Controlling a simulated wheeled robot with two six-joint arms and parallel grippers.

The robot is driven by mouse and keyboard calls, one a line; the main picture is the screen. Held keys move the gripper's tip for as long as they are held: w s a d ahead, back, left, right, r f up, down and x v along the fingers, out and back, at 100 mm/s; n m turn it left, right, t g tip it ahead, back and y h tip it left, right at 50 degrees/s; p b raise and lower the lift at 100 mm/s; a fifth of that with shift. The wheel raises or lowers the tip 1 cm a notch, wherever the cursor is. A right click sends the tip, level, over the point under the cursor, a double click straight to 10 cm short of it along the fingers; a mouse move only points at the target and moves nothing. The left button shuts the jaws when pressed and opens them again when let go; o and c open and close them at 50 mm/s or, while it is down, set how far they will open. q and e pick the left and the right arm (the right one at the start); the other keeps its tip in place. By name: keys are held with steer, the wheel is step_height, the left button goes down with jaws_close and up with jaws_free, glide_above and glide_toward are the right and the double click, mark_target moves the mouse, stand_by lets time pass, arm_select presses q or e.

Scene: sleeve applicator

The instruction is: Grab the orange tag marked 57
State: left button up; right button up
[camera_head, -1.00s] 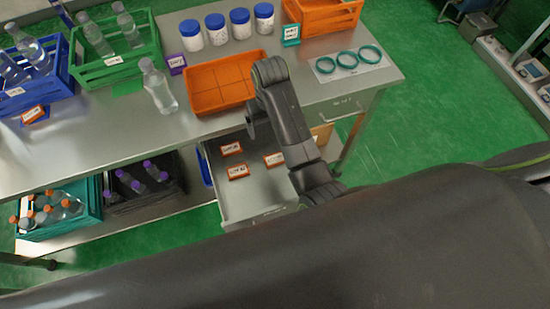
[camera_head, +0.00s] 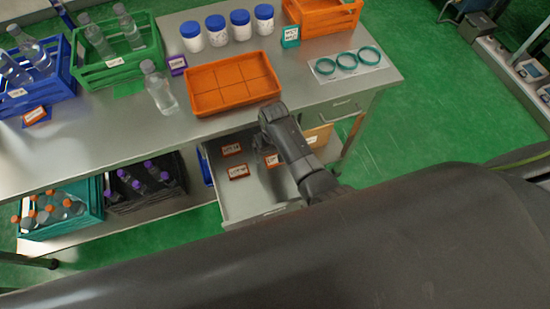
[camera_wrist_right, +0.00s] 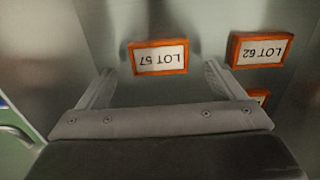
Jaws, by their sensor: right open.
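Three orange-framed tags lie in the open drawer. The orange tag marked 57 (camera_wrist_right: 158,58) shows upside down in the right wrist view, between and just beyond my fingers. In the head view this tag (camera_head: 272,160) is the rightmost, partly covered by my right arm. The tag marked 62 (camera_wrist_right: 260,50) lies to its right in the wrist view and also shows in the head view (camera_head: 238,172). A third tag (camera_head: 232,149) is partly hidden behind a finger in the wrist view. My right gripper (camera_wrist_right: 159,68) is open and empty above the drawer. My left gripper is not in view.
The metal drawer (camera_head: 255,203) sticks out below the table edge. An orange tray (camera_head: 233,84) stands on the table above it. A clear bottle (camera_head: 160,90), blue-lidded jars (camera_head: 216,30) and teal rings (camera_head: 346,61) stand or lie nearby.

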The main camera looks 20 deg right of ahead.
mark_target(275, 160)
steer(key=shift+f, duration=1.25)
steer(key=c, duration=1.1)
steer(key=shift+o, duration=0.2)
steer(key=shift+r, duration=0.1)
